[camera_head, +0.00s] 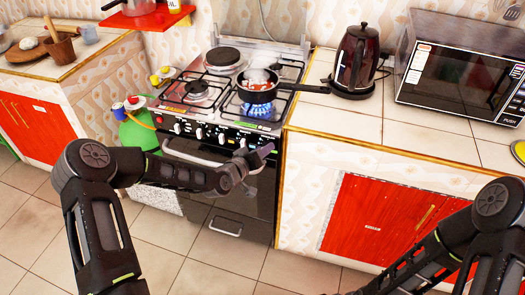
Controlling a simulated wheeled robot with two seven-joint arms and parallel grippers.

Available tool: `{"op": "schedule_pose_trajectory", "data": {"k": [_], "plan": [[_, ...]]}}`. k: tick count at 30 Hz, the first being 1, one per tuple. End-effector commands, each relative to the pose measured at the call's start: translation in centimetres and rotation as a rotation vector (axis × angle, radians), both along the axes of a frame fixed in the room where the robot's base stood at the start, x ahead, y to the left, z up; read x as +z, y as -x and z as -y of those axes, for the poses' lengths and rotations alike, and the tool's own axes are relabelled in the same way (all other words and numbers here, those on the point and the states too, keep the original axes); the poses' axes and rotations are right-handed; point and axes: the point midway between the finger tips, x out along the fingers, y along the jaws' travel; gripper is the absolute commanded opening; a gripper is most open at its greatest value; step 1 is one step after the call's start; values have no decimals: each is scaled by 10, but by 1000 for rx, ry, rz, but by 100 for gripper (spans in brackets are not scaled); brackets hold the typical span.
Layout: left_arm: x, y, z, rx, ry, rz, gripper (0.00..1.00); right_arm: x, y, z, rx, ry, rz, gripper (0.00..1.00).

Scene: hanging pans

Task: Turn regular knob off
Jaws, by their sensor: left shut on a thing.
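The stove (222,128) stands at the centre with a row of knobs along its front panel. One knob (198,133) shows clearly left of my left gripper. A blue flame (258,110) burns under a pan (272,88) on the front right burner. My left gripper (262,153) is at the right end of the knob row, shut on a knob there. The gripper mostly hides that knob, so its angle cannot be told. My right arm enters at the lower right, and its gripper is out of view.
A dark kettle (356,62) and a microwave (462,80) stand on the right counter. The pan's handle reaches right over that counter's edge. A green gas cylinder (138,132) stands left of the stove. The tiled floor in front is clear.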

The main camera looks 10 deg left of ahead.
Motion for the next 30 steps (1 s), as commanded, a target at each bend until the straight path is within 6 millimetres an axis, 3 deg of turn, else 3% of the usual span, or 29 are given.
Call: {"op": "schedule_pose_trajectory", "data": {"k": [30], "plan": [[1, 1, 11, -2, -920, 62, 0, -42, -1, 0, -1, 0, 3, 36]]}}
